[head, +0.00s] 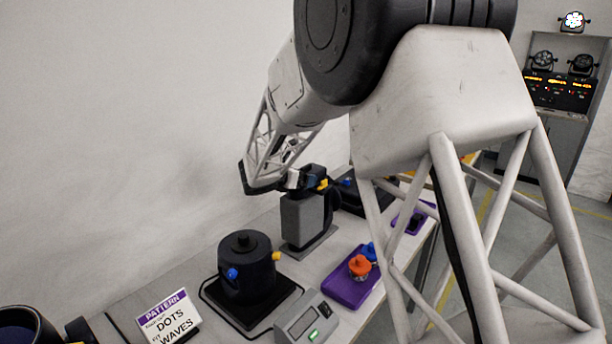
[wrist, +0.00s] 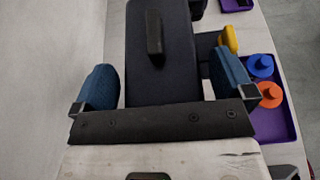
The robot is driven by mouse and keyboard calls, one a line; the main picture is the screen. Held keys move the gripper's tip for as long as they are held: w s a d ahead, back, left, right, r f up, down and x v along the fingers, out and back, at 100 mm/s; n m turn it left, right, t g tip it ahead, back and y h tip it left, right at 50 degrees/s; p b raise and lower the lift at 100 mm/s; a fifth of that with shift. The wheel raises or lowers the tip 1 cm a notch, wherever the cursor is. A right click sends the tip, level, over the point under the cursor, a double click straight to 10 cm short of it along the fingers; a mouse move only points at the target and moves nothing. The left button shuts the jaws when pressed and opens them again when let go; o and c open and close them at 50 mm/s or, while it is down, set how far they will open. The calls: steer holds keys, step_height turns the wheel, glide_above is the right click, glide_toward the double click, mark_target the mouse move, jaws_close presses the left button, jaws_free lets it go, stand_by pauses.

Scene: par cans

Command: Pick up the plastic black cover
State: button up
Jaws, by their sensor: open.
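In the wrist view, my gripper (wrist: 165,88) is open, with one blue-padded finger on each side of a dark rectangular piece that looks like the black cover (wrist: 180,82). A raised black bar handle (wrist: 154,36) stands on its face. I see no finger closed on it, and contact is unclear. In the head view, my gripper (head: 308,180) is at the top of an upright dark grey box-shaped piece (head: 303,222), which seems to be the same thing. It stands on a flat grey base. The gripper partly hides its top.
A black cylinder (head: 245,262) with blue and yellow knobs stands on a black plate nearer the camera. A purple tray (head: 343,292) with orange and blue knobs, a grey display box (head: 305,322) and a PATTERN sign (head: 168,318) share the table. A wall runs along the left.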

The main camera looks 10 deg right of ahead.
steer(key=shift+w+d, duration=0.1)
steer(key=shift+d, duration=0.05)
stand_by(0.4)
steer(key=c, duration=0.9)
